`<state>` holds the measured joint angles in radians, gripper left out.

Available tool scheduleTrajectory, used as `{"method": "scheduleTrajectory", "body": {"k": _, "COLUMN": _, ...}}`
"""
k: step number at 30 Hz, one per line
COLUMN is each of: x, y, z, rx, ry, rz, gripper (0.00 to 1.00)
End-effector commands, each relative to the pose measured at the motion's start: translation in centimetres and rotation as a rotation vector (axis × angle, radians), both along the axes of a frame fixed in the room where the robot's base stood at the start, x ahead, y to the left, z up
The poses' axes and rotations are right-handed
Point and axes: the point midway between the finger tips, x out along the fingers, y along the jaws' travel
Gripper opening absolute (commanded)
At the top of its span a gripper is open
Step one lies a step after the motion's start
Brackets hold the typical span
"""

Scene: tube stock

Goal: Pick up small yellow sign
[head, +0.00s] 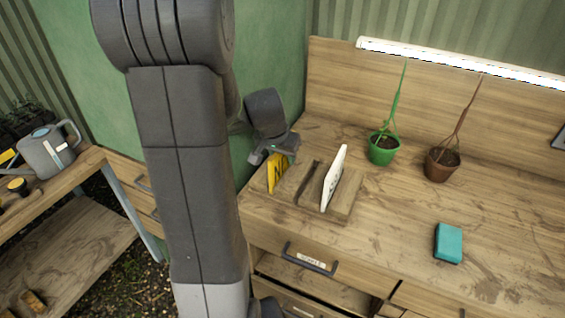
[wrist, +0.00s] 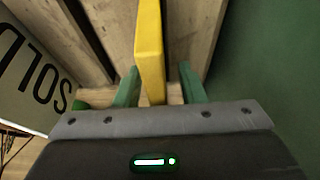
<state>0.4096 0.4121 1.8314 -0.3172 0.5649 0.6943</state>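The small yellow sign (head: 275,173) stands upright at the left end of a slotted wooden holder (head: 345,207) on the workbench. Dark marks show on its face in the head view. My gripper (head: 274,156) is over the sign's top, pointing down. In the wrist view the yellow sign (wrist: 149,45) runs between the two green fingers of my gripper (wrist: 160,80). The fingers are apart, with a clear gap on the right of the sign. The left finger is close to it; I cannot tell whether they touch.
A white sign (head: 333,178) reading "SOLD" in the wrist view (wrist: 30,75) stands in the same holder. A green pot (head: 383,154), a brown pot (head: 441,168) and a teal block (head: 448,243) are to the right. A green wall (head: 272,60) is close behind my gripper.

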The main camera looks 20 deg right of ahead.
Motion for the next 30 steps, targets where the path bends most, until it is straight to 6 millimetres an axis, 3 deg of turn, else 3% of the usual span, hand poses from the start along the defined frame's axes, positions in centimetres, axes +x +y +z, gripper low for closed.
{"method": "scheduleTrajectory", "body": {"k": 5, "x": 0.0, "y": 0.0, "z": 0.0, "rx": 0.000, "ry": 0.000, "rz": 0.000, "gripper": 0.36}}
{"method": "scheduleTrajectory", "body": {"k": 9, "x": 0.0, "y": 0.0, "z": 0.0, "rx": 0.000, "ry": 0.000, "rz": 0.000, "gripper": 0.09}}
{"method": "scheduleTrajectory", "body": {"k": 11, "x": 0.0, "y": 0.0, "z": 0.0, "rx": 0.000, "ry": 0.000, "rz": 0.000, "gripper": 0.00}}
{"method": "scheduleTrajectory", "body": {"k": 25, "x": 0.0, "y": 0.0, "z": 0.9, "rx": 0.000, "ry": 0.000, "rz": 0.000, "gripper": 0.00}}
{"method": "scheduleTrajectory", "body": {"k": 30, "x": 0.1, "y": -0.1, "z": 4.4, "rx": -0.004, "ry": -0.008, "rz": 0.000, "gripper": 0.00}}
